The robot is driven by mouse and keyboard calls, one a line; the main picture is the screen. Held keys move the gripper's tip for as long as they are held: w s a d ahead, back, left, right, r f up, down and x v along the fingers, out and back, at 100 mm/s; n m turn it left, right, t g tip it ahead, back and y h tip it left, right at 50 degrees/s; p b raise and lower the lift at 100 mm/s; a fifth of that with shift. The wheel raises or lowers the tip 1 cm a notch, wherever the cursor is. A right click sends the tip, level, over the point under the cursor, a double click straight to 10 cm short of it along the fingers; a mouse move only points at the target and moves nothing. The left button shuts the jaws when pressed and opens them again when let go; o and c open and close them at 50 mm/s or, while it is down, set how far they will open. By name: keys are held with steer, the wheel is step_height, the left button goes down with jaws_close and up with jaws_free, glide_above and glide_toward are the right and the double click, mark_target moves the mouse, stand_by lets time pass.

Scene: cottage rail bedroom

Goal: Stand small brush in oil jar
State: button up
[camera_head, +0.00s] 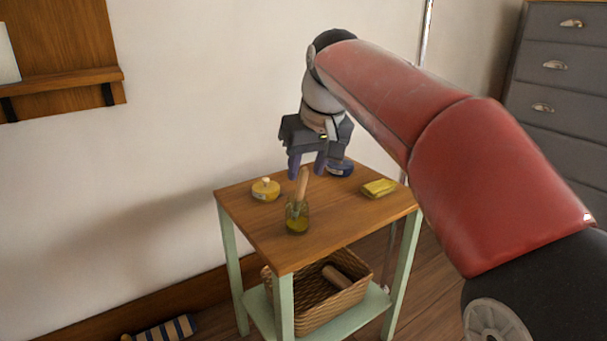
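A glass jar (297,221) with yellowish oil stands near the front of the small table. The small brush (302,185) is in the jar, its light wooden handle sticking up above the rim and leaning slightly right. Its lower end is hard to make out through the glass. My gripper (307,166) is above the table, pointing down, with its two bluish fingers apart. The top of the handle shows between the fingertips in the picture. I cannot tell whether it is between them in depth or in front, but the fingers are not closed on it.
A wicker basket (318,308) sits on the lower shelf. Grey drawers (563,85) stand at right.

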steer(key=s+d+f+m+t+h, duration=0.1)
steer(key=s+d+f+m, duration=0.1)
steer(key=s+d+f, duration=0.5)
steer(key=s+d+f+m, duration=0.1)
steer(key=s+d+f, duration=0.3)
steer(key=s, duration=0.5)
steer(key=s+d+f+m+t+h, duration=0.1)
steer(key=s+d+f+m, duration=0.1)
steer(key=s+d+f, duration=0.4)
steer(key=r+p, duration=0.1)
steer(key=s+a+r+p, duration=0.1)
steer(key=r+p, duration=0.1)
steer(key=s+a+r+p, duration=0.1)
steer(key=p, duration=0.1)
steer(key=shift+s+a+r, duration=0.1)
steer(key=shift+a+r, duration=0.05)
steer(key=shift+r, duration=0.2)
